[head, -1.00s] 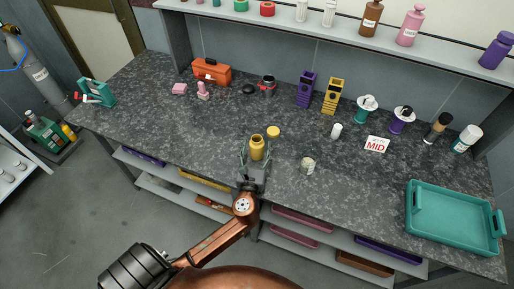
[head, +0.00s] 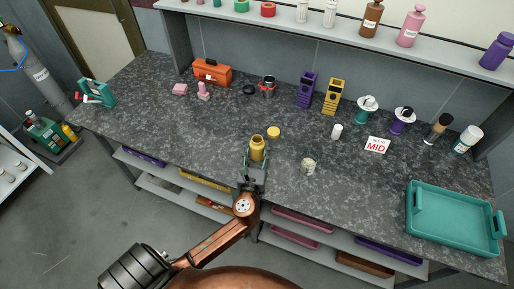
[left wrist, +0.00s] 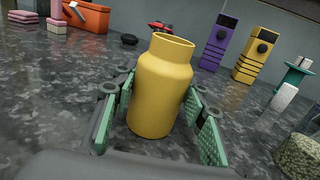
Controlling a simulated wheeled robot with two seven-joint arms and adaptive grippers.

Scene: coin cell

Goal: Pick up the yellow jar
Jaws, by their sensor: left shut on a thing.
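The yellow jar (head: 257,151) stands upright and open-topped near the front edge of the counter. It fills the middle of the left wrist view (left wrist: 160,85). My left gripper (head: 256,158) is shut on the jar, with its green-padded fingers (left wrist: 165,122) on either side of the lower body. A round yellow lid (head: 274,132) lies flat on the counter just behind the jar. My right gripper is not in view.
A small patterned jar (head: 308,166) stands to the right of the gripper. An orange toolbox (head: 212,72) is at the back left. Counter left of the jar is clear.

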